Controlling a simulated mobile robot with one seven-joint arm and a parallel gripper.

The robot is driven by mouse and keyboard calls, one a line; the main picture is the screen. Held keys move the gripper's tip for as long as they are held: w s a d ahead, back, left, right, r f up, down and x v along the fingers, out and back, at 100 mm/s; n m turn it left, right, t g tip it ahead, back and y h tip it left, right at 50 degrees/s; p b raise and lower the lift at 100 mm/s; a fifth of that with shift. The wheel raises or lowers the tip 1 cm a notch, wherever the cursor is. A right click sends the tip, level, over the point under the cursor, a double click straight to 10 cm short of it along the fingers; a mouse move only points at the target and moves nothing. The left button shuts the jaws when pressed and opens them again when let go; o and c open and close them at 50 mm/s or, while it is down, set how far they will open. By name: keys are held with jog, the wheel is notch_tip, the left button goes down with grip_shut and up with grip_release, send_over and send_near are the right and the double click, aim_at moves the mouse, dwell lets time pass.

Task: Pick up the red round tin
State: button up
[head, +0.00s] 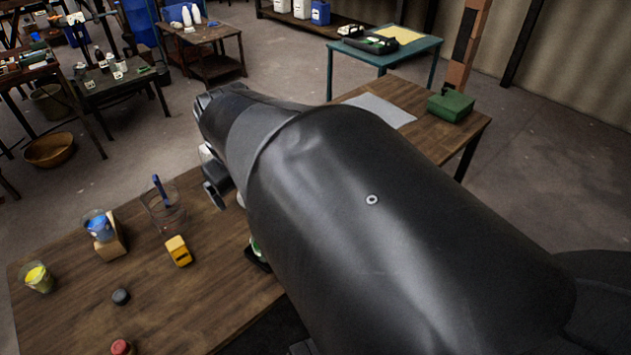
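A small round red thing (121,347), which looks like the red round tin, is on the wooden table at the bottom edge of the head view. The frame edge cuts off its lower part. My large black arm crosses the middle of the view. My gripper (215,196) shows only in part, at the left side of the arm above the table. It is well away from the red tin, up and to the right in the picture. The arm hides most of it, so I cannot tell whether its fingers are open or hold anything.
The wooden table (60,320) also holds a cup of yellow (38,278), a blue-filled cup (99,226) by a wooden block, a clear beaker (165,213), a yellow object (178,251) and a small dark round object (121,297). Bare tabletop lies around the tin. My arm covers the table's middle.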

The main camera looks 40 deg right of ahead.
jog(key=w+d+f+g, duration=0.1)
jog(key=w+d+f, duration=0.25)
jog(key=d, duration=0.35)
jog(key=w+d+f+g, duration=0.15)
jog(key=d+f, duration=0.25)
jog(key=d, duration=0.4)
jog(key=shift+y, duration=0.9)
jog(key=s+d+f, duration=0.1)
jog(key=d+f, duration=0.3)
jog(key=d, duration=0.1)
jog(key=d+f, duration=0.4)
jog(key=d, duration=0.2)
jog(key=s+d+f, duration=0.1)
jog(key=d+f, duration=0.3)
jog(key=d, duration=0.2)
jog(key=shift+s+f, duration=0.1)
jog(key=shift+s, duration=0.25)
jog(key=shift+d+f, duration=0.15)
jog(key=shift+f, duration=0.15)
jog(key=f, duration=0.5)
jog(key=shift+w+f, duration=0.15)
jog(key=shift+w, duration=0.1)
jog(key=f, duration=0.4)
jog(key=shift+a, duration=0.35)
jog(key=shift+w+f, duration=0.1)
jog(key=shift+f, duration=0.55)
jog(key=shift+c, duration=0.3)
